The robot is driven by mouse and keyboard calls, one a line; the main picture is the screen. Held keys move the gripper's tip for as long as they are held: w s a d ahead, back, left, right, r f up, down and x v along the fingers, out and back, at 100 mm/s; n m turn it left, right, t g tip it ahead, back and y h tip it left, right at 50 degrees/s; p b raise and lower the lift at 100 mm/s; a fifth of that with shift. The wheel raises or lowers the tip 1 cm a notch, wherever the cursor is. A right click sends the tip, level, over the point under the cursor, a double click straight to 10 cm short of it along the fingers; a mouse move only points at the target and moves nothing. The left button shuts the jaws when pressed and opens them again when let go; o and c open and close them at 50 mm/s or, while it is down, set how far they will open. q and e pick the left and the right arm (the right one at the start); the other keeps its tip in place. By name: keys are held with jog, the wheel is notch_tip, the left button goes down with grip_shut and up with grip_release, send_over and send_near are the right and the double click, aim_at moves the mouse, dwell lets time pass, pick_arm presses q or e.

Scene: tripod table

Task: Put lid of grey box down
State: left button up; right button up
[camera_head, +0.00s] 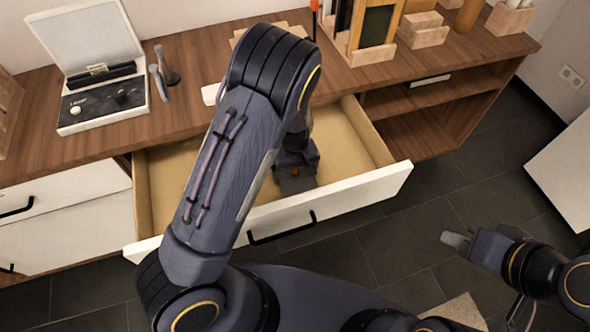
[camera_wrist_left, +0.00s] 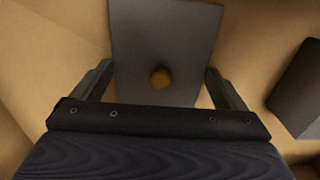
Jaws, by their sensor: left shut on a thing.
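The grey lid (camera_wrist_left: 165,35) is a flat grey plate with a round orange-brown knob (camera_wrist_left: 161,78). My left gripper (camera_wrist_left: 160,85) is shut on the lid, with one finger on each side of it in the left wrist view. In the head view the lid (camera_head: 297,184) shows just below my left gripper (camera_head: 296,165), over the open drawer. A grey block-like body, likely the grey box (camera_wrist_left: 300,90), stands at the right edge of the left wrist view, apart from the lid. My left arm hides part of the drawer. My right gripper (camera_head: 458,241) is away over the floor, clear of the drawer.
The open drawer (camera_head: 375,190) has a white front and a tan interior. On the wooden tabletop (camera_head: 190,105) stand an open white case (camera_head: 95,70) at left and wooden holders (camera_head: 420,30) at the back right. An open shelf (camera_head: 420,120) is right of the drawer.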

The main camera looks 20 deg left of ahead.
pick_arm(q)
jog(key=shift+f, duration=0.15)
jog(key=o, duration=0.6)
